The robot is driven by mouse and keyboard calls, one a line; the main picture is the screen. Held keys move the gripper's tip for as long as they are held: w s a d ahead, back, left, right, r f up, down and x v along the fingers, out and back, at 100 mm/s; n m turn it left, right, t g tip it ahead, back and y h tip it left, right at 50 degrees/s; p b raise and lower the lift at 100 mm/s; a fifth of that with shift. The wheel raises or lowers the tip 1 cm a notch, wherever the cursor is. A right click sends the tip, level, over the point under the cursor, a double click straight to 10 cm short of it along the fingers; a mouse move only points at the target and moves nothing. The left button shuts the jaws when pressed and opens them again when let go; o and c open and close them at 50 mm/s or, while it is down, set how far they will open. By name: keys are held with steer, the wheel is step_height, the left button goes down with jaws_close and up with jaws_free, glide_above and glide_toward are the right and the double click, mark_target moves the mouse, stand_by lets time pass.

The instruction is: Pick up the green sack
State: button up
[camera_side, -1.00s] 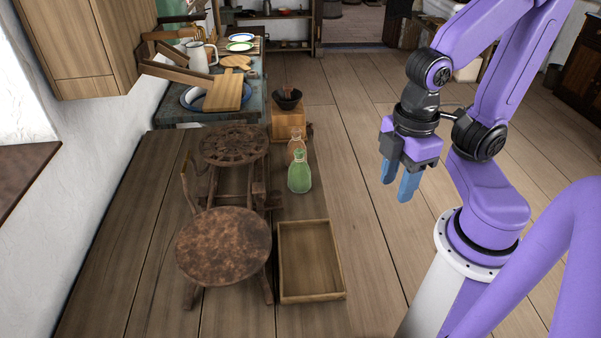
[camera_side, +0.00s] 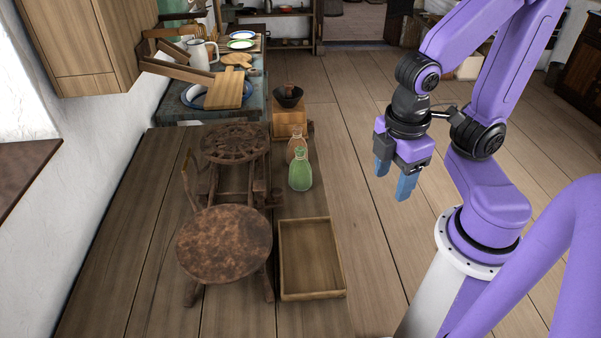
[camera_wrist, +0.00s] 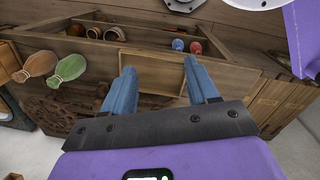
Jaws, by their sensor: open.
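The green sack (camera_side: 300,174) stands upright on the wooden surface in the side view, to the right of a rusty wheeled contraption. It has a narrow tied neck. A similar tan sack (camera_side: 297,147) stands just behind it, partly hidden by it. My gripper (camera_side: 394,178) is in the air well to the right of the sacks, with its blue fingers apart and nothing between them. In the wrist view, the green sack (camera_wrist: 70,68) is at the left beside the tan sack (camera_wrist: 38,64), off to the left of my open fingers (camera_wrist: 160,68).
An open wooden tray (camera_side: 311,294) lies in front of the green sack. The rusty round-topped contraption (camera_side: 224,245) stands close on the left. A wooden block (camera_side: 288,124) with a dark bowl (camera_side: 288,97) is behind the sacks. The floor between sacks and gripper is clear.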

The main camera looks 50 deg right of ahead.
steer(key=w+d+f+n+t+h, duration=0.1)
steer(key=w+d+f+h, duration=0.3)
steer(key=w+h, duration=0.25)
steer(key=n+t+h, duration=0.7)
steer(key=n, duration=0.1)
glide_toward(301, 153)
steer(key=s+d+r, duration=0.2)
steer(key=d+r, duration=0.2)
steer(key=d, duration=0.2)
steer(key=w+f+n+t, duration=0.1)
steer(key=f, duration=0.1)
steer(key=w+a+f+n+t+y, duration=0.1)
steer(key=n+t, duration=0.1)
steer(key=w+f+n+t, duration=0.1)
steer(key=f+n, duration=0.1)
steer(key=shift+w+a+f+t+y, duration=0.25)
steer(key=shift+w+f+t, duration=0.05)
steer(key=shift+w+f, duration=0.1)
steer(key=shift+s+d+x, duration=0.1)
steer(key=shift+x, duration=1.55)
steer(key=shift+s+d+x, duration=0.15)
steer(key=shift+x, duration=1.55)
steer(key=shift+r, duration=0.15)
jaws_close()
